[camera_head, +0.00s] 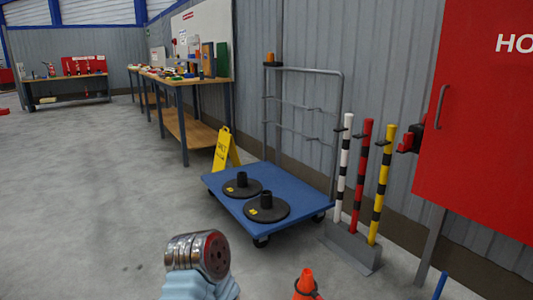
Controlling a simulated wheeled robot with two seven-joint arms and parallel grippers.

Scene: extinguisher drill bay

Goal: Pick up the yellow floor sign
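The yellow floor sign (222,150) stands upright on the floor, like an A-frame, with dark lettering on its face. It is at the near end of the long workbench and just behind the blue platform trolley. Nothing is holding it. The trolley's far edge lies close in front of the sign's foot. Neither of my gripper's fingers can be made out. A silver, rounded part with a reddish end face and a light blue part below shows at the bottom edge, well short of the sign.
The blue platform trolley (222,184) carries two black round bases (267,209). Striped posts (363,165) stand in a grey rack at right, near a red cabinet (480,120). An orange cone (306,286) is at the bottom. The workbench (176,82) runs along the wall. Floor at left is clear.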

